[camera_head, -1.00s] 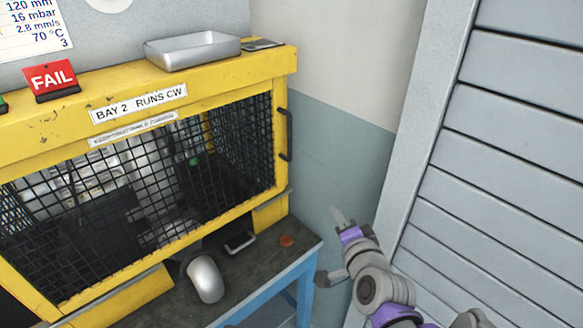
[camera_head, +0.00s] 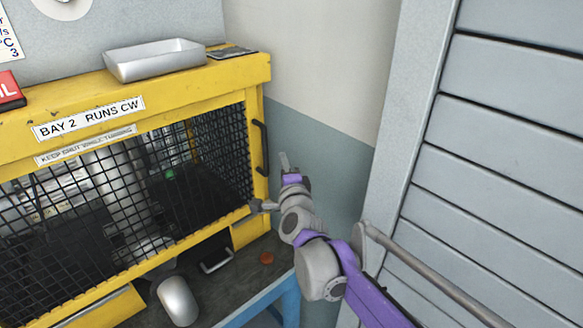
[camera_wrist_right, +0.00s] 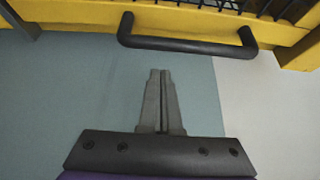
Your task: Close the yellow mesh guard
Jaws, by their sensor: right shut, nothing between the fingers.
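The yellow mesh guard (camera_head: 120,185) is a black wire grid in a yellow frame on the front of the yellow bay. A black bar handle (camera_head: 261,147) stands on the right edge of the yellow frame. The handle also shows at the top of the right wrist view (camera_wrist_right: 185,44). My right gripper (camera_head: 284,161) is shut and empty, just right of the handle and apart from it. Its two fingers (camera_wrist_right: 160,100) lie together in the right wrist view, pointing toward the handle with a gap between. My left gripper is not in view.
A grey metal tray (camera_head: 155,62) sits on top of the bay. A grey slatted panel (camera_head: 505,150) stands at the right. The wall lies behind my gripper.

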